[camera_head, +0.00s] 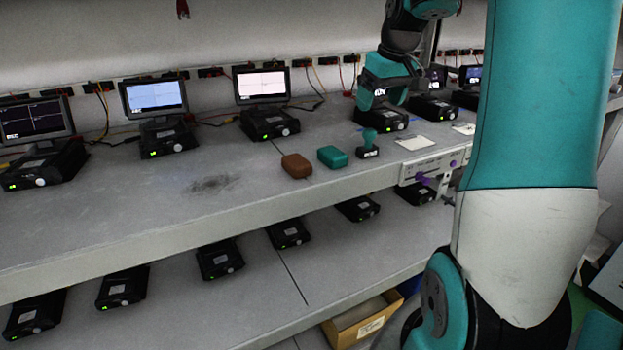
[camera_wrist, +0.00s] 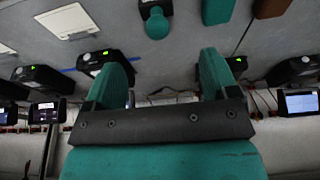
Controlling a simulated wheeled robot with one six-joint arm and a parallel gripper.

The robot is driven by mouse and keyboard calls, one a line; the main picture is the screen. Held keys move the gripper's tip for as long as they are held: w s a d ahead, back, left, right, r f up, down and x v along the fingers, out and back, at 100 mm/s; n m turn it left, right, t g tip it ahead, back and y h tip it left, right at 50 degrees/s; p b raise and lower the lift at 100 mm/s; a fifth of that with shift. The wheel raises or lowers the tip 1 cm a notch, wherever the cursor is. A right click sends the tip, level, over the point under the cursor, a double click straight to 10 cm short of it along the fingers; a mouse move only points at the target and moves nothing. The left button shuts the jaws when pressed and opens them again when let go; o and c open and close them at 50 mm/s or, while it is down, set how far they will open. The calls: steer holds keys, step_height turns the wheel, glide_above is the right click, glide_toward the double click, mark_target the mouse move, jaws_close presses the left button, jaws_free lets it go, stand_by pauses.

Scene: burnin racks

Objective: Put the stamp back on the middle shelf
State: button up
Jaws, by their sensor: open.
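The stamp (camera_head: 369,145), with a teal knobbed handle and a black base, stands upright on the upper of the two visible shelves (camera_head: 235,165), near its front edge. It also shows at the top of the wrist view (camera_wrist: 157,22). My gripper (camera_head: 372,92) is above the shelf, behind the stamp in the head view and apart from it. In the wrist view its two teal fingers (camera_wrist: 160,75) are spread with nothing between them. I cannot tell its exact height above the shelf.
A teal case (camera_head: 332,157) and a brown case (camera_head: 296,166) lie left of the stamp. A white pad (camera_head: 414,143) lies to its right. Black devices with monitors (camera_head: 262,84) line the back. Several devices (camera_head: 220,258) and a cardboard box (camera_head: 362,322) are below.

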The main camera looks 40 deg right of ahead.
steer(key=s+a+f+n+y, duration=0.1)
steer(key=a+n+y, duration=0.15)
steer(key=a, duration=1.05)
steer(key=s+a+f+n+y, duration=0.1)
steer(key=a+n, duration=0.2)
steer(key=a, duration=1)
steer(key=s+a+f+n+g+y, duration=0.1)
steer(key=s+a+f+n+g, duration=0.2)
steer(key=s+a, duration=1.1)
steer(key=shift+s+a+f+n, duration=0.3)
steer(key=shift+s+f+n, duration=0.2)
steer(key=shift+s, duration=0.35)
steer(key=shift+y, duration=0.25)
